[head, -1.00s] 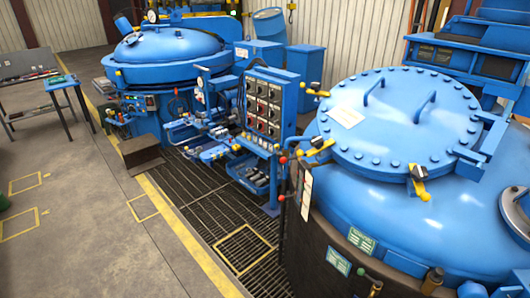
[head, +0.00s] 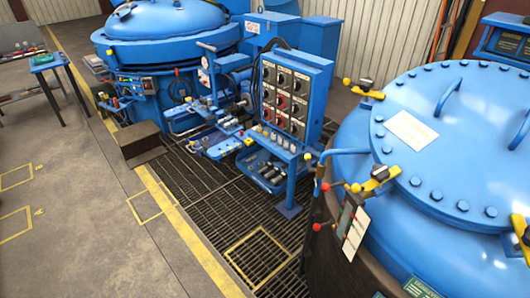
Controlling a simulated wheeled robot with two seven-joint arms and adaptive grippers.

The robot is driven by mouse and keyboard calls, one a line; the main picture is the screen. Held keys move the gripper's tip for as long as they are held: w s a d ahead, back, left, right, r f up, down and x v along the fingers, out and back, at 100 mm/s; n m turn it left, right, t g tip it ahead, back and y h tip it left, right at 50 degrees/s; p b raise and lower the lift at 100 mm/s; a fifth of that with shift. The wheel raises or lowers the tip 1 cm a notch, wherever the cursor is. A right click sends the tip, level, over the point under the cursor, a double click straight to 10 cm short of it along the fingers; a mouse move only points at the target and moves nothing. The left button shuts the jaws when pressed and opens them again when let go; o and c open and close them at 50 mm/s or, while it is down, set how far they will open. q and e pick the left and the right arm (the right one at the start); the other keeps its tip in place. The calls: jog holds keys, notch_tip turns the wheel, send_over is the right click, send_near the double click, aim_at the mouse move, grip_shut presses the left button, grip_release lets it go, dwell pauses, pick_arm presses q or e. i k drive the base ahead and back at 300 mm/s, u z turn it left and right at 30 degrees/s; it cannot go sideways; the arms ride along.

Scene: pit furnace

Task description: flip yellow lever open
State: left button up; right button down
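Several yellow levers show on the right furnace, and I cannot tell which one the task means. One yellow lever (head: 376,181) sits at the left rim of the big blue lid (head: 440,150), with a dark clamp part on it. Another yellow lever (head: 369,94) is at the lid's upper left edge. A third yellow lever (head: 521,238) is partly cut off at the right edge of the view. Neither of my grippers is in the head view.
A blue control panel (head: 290,100) with dark knobs stands left of the furnace. A dark floor grating (head: 210,205) with yellow squares lies in front. A second blue furnace (head: 165,40) stands at the back. A brown step (head: 139,140) is beside it. The concrete floor (head: 90,220) at left is clear.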

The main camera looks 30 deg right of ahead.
aim_at(307, 157)
jog(key=z, duration=0.3)
jog(key=i, duration=1.5)
jog(key=z, duration=0.65)
